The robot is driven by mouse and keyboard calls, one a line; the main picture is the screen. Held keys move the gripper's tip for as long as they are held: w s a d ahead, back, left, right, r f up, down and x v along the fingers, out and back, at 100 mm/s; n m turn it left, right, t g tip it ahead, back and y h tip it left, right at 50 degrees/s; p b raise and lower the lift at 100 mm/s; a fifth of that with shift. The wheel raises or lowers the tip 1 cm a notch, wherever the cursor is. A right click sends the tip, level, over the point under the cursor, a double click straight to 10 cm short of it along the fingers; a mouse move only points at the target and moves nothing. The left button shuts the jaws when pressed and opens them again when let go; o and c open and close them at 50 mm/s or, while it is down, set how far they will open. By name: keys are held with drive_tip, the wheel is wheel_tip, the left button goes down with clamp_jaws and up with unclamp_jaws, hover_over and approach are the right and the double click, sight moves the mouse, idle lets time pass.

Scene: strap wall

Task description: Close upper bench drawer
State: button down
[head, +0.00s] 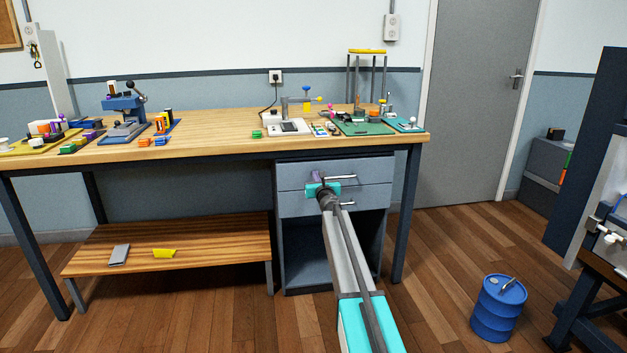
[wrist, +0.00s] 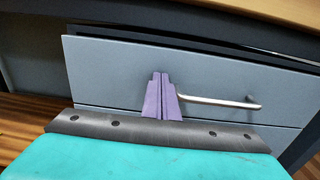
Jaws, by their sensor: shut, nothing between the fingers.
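The upper bench drawer (head: 365,169) has a grey front and a bar handle (head: 340,177), under the right part of the workbench. In the wrist view its front (wrist: 115,65) fills the middle, with a dark strip above its top edge. How far it stands out is hard to tell. My gripper (head: 316,176) is in front of this drawer. Its purple fingers (wrist: 160,78) are shut and empty, by the left end of the handle (wrist: 215,101). I cannot tell whether they touch the front. The fingers hide the handle's left end.
The lower drawer (head: 368,200) is just below, above an open dark compartment. The workbench top (head: 215,125) overhangs the drawers and carries small parts and tools. A bench leg (head: 408,215) stands right of the cabinet. A blue drum (head: 497,318) stands on the floor at right.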

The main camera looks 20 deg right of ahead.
drive_tip(key=shift+w+d+r, duration=0.2)
drive_tip(key=shift+w+r, duration=0.1)
drive_tip(key=shift+r, duration=0.25)
drive_tip(key=s+a+f, duration=0.1)
drive_tip(key=s+a, duration=0.1)
drive_tip(key=s, duration=1.2)
drive_tip(key=shift+s+a, duration=0.2)
drive_tip(key=shift+a, duration=0.15)
drive_tip(key=shift+a, duration=0.1)
idle(0.6)
